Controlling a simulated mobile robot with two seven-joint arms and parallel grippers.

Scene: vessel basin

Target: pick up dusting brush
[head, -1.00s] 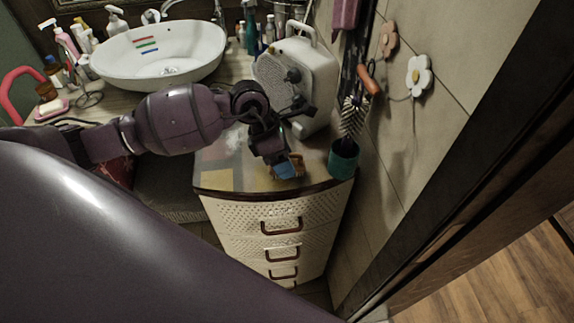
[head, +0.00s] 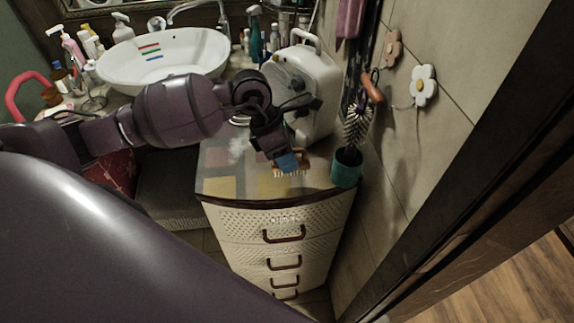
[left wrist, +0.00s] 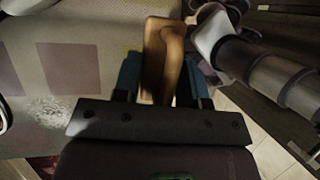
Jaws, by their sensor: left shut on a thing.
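The dusting brush (head: 291,173) has a tan wooden body and pale bristles that point down. In the head view it shows at the tip of my left gripper (head: 287,161), over the top of the drawer cabinet (head: 220,185). My left gripper is shut on the brush, with blue fingers on either side of it. In the left wrist view the brush's wooden body (left wrist: 158,60) stands between the blue fingertips (left wrist: 155,75). The fingers hide part of it. I cannot tell for sure how far the bristles are above the cabinet top. My right gripper is not in view.
A teal cup (head: 346,168) with a bristly round brush (head: 357,128) stands at the cabinet's right corner by the wall. A white boxy appliance (head: 312,85) stands behind my gripper. A white basin (head: 165,57) and several bottles are at the back left.

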